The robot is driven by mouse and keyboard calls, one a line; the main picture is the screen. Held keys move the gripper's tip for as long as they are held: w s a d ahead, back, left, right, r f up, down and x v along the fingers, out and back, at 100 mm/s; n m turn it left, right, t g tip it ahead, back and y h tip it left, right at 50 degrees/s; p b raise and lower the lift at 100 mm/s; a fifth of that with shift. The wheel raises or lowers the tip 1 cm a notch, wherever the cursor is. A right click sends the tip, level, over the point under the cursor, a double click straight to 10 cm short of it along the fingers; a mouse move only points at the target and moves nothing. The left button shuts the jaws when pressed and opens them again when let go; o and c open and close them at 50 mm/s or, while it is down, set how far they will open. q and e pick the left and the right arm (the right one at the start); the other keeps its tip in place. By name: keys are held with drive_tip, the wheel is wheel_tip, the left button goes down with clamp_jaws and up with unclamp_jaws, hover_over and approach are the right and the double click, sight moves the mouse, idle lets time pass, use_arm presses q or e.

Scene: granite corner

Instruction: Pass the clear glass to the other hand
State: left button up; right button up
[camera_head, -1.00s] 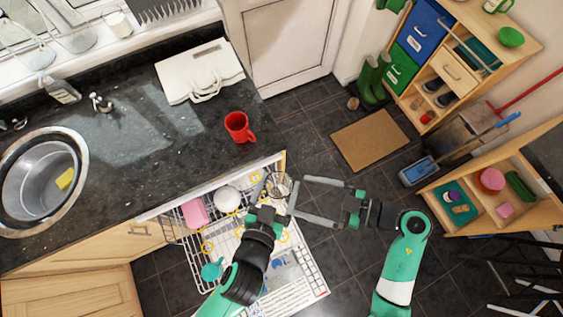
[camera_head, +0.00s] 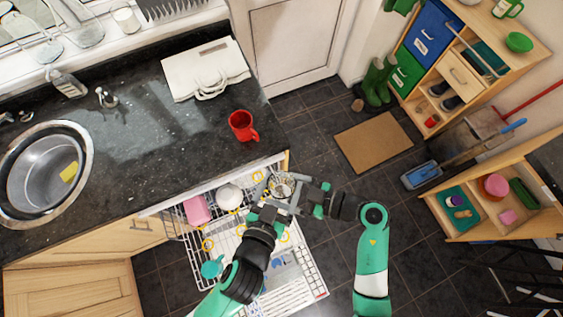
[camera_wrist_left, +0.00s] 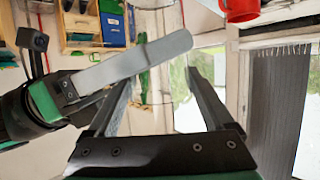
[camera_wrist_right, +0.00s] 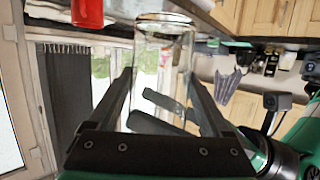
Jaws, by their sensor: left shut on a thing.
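The clear glass (camera_head: 283,184) is held above the open dishwasher rack, in front of the worktop edge. My left gripper (camera_head: 272,200) is shut on it. In the left wrist view the glass is almost invisible between the fingers, and a grey finger of my right gripper crosses in front. My right gripper (camera_head: 298,192) has come in from the right, its fingers apart on either side of the glass. The right wrist view shows the glass (camera_wrist_right: 163,50) between those fingers, with the left gripper's fingers (camera_wrist_right: 165,112) seen through its lower part.
The pulled-out dishwasher rack (camera_head: 312,278) lies below, holding a white bowl (camera_head: 229,196) and a pink item (camera_head: 197,209). A red mug (camera_head: 242,126) stands near the worktop edge (camera_head: 200,178).

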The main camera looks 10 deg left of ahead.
drive_tip(key=c, duration=0.5)
use_arm(q)
drive_tip(key=o, duration=1.3)
use_arm(e)
drive_tip(key=shift+c, duration=1)
use_arm(q)
drive_tip(key=shift+r, duration=0.15)
drive_tip(key=w+a+r+n+t, duration=0.1)
drive_tip(key=w+a+r+t, duration=0.15)
drive_tip(key=r, duration=0.65)
drive_tip(key=w+a+r+t, duration=0.15)
drive_tip(key=w+r, duration=0.25)
drive_tip(key=r, duration=0.5)
drive_tip(key=w+a+r+n+t, duration=0.1)
drive_tip(key=w+r+t, duration=0.15)
drive_tip(key=r, duration=0.65)
drive_tip(key=s+a+r+t, duration=0.2)
drive_tip(key=a+r, duration=0.1)
drive_tip(key=r, duration=0.6)
drive_tip(key=s+a+r+t, duration=0.3)
drive_tip(key=a+r, duration=0.1)
drive_tip(key=r, duration=0.4)
drive_tip(key=s+a+r+t, duration=0.2)
drive_tip(key=a+r, duration=0.1)
drive_tip(key=r, duration=0.6)
drive_tip(key=shift+s+a+r+t+y, duration=0.15)
drive_tip(key=shift+s+r+t+y, duration=0.15)
drive_tip(key=shift+r+y, duration=0.1)
drive_tip(key=shift+f, duration=0.1)
